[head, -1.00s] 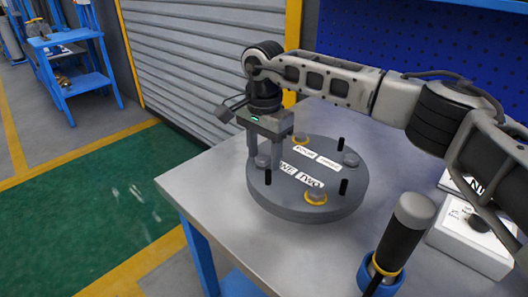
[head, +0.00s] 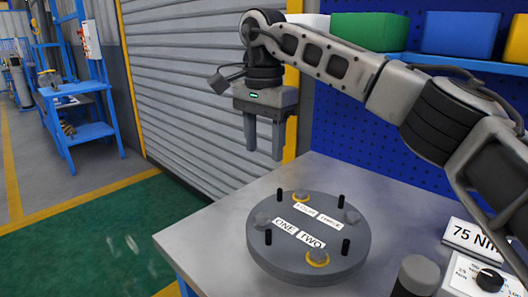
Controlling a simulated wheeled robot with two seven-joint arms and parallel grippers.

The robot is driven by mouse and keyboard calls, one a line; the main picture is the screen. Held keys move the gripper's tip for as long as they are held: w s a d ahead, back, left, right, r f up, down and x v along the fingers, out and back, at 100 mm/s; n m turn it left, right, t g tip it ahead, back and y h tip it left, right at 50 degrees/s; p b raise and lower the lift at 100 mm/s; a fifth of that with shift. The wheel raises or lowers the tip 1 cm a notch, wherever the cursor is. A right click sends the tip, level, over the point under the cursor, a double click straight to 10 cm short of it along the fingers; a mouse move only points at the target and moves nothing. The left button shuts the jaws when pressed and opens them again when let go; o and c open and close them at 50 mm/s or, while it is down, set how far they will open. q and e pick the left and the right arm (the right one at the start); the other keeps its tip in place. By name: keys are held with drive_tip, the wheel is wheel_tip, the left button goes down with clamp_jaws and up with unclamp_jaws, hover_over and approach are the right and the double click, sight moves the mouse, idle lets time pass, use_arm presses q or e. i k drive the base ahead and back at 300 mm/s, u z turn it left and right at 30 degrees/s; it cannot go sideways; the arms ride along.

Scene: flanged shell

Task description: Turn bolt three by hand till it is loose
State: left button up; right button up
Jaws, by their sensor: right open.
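The round grey flanged cover (head: 290,268) lies on the workbench, with labels ONE, TWO, THREE and FOUR on top. The bolt beside label THREE (head: 351,216) is at the right edge, a grey head with no yellow ring visible. The bolt by ONE (head: 262,220) is also plain grey. The bolts by TWO (head: 318,256) and FOUR (head: 300,195) have yellow rings. Several black pins stand up from the cover. My right gripper (head: 264,156) is open and empty, pointing down, well above the cover's far left side and touching no bolt. My left gripper is out of view.
A "75 N" sign (head: 475,238) and a white box with a black knob (head: 489,280) are on the right. Bins line the blue shelf behind. The bench left of the cover is clear.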

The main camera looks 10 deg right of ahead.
sight(351, 217)
drive_tip(key=k, duration=1)
